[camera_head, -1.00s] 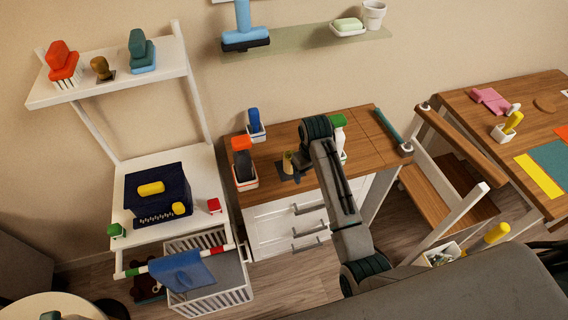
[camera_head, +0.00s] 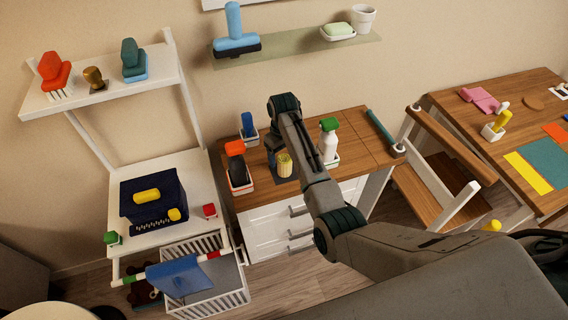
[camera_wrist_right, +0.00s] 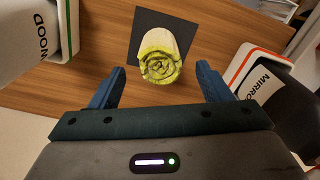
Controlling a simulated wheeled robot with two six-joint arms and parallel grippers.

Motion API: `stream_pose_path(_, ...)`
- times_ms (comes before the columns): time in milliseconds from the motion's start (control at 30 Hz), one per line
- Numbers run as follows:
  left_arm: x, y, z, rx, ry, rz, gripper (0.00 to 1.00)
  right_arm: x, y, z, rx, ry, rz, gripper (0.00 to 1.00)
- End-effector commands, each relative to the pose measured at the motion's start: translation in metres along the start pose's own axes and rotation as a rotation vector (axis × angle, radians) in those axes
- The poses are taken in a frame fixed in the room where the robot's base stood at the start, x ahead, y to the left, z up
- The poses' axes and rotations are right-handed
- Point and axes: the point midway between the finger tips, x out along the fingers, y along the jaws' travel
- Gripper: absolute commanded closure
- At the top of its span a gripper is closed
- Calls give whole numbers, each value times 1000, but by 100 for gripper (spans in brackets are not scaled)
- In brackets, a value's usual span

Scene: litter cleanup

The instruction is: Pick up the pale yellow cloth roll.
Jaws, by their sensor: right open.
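The pale yellow cloth roll (camera_head: 284,164) stands on a dark square mat on the wooden top of the white drawer cabinet. In the right wrist view the roll (camera_wrist_right: 161,58) shows its spiral yellow-green end, on the dark mat (camera_wrist_right: 150,20). My right gripper (camera_wrist_right: 158,82) is open, with one blue finger on each side and the roll ahead between them, not gripped. In the head view my right gripper (camera_head: 273,153) is beside the roll, partly hidden by my own arm. My left gripper is not in view.
A red-and-black item in a holder (camera_head: 238,172) and a blue item in a holder (camera_head: 249,130) stand left of the roll. A green-topped spray bottle (camera_head: 328,140) stands right.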

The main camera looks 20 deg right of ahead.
Motion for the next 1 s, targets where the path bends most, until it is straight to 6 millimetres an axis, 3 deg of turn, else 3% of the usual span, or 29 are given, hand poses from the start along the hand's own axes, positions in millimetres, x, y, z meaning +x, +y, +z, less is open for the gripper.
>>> stream_pose_path(167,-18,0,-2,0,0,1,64,23,0,7,0,-6,-2,29)
stream_pose_path(300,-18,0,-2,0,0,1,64,42,0,6,1,-3,-1,29)
stream_pose_path(600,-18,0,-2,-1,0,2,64,48,0,6,1,-1,0,29)
stream_pose_path(867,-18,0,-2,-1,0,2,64,48,0,6,1,-1,0,77)
stream_pose_path(1000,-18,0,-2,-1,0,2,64,48,0,6,1,0,0,77)
